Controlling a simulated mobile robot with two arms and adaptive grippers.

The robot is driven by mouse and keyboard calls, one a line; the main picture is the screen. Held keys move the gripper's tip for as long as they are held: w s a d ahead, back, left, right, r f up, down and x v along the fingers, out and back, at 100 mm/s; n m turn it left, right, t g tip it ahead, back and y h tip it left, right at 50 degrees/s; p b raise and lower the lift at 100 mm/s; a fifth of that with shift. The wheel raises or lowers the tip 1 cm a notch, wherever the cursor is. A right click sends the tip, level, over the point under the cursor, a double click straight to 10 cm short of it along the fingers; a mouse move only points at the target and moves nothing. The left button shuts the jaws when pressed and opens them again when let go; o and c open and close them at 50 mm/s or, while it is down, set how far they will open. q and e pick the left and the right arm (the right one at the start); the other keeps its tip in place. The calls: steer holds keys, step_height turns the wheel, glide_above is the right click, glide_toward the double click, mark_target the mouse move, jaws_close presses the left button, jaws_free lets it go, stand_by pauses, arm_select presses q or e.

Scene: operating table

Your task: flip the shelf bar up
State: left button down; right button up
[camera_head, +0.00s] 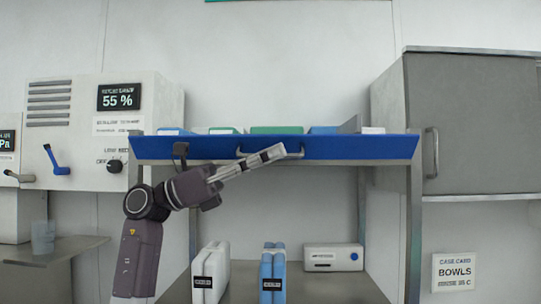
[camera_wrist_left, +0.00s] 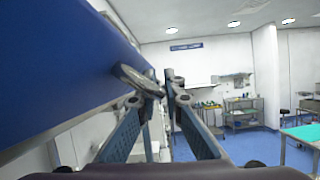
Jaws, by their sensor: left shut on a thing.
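The shelf bar (camera_head: 350,147) is a long blue panel across the front edge of the upper shelf, with its top edge wider than its bottom edge. It also fills the upper left of the left wrist view (camera_wrist_left: 50,65). A grey handle (camera_head: 298,153) sits at the middle of its face. My left gripper (camera_head: 277,153) reaches up from the lower left and is shut on the handle; in the left wrist view the fingertips (camera_wrist_left: 162,88) close around the handle's end (camera_wrist_left: 135,78). The fingers hide part of the handle in the head view. My right gripper is not in view.
Several blue and green packs (camera_head: 277,130) lie on the shelf behind the bar. Below stand a white case (camera_head: 212,272), a blue case (camera_head: 272,272) and a white box (camera_head: 333,257). A grey cabinet (camera_head: 470,120) is at right, a control panel (camera_head: 75,125) at left.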

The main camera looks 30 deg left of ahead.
mark_target(268, 141)
arm_select(q)
steer(key=shift+r+n, duration=0.15)
steer(key=shift+n, duration=0.25)
steer(key=n, duration=0.1)
steer(key=r+n+t+y+p, duration=0.1)
steer(key=shift+w+a+n+t, duration=0.15)
steer(key=shift+w+n+t, duration=0.05)
steer(key=shift+n+t, duration=0.1)
steer(key=n, duration=0.1)
steer(key=n+t+y+p, duration=0.1)
steer(key=r+n, duration=0.1)
steer(key=shift+w+a, duration=0.15)
steer(key=shift+w, duration=0.15)
steer(key=n, duration=0.1)
steer(key=n+y+p, duration=0.1)
steer(key=n+t+p, duration=0.1)
steer(key=shift+w+a+r, duration=0.15)
steer(key=shift+w+r, duration=0.1)
steer(key=shift+r, duration=0.05)
steer(key=shift+w+a+n+y+p, duration=0.2)
steer(key=shift+n+y+p, duration=0.35)
steer(key=shift+n, duration=0.35)
steer(key=c, duration=2.3)
jaws_free()
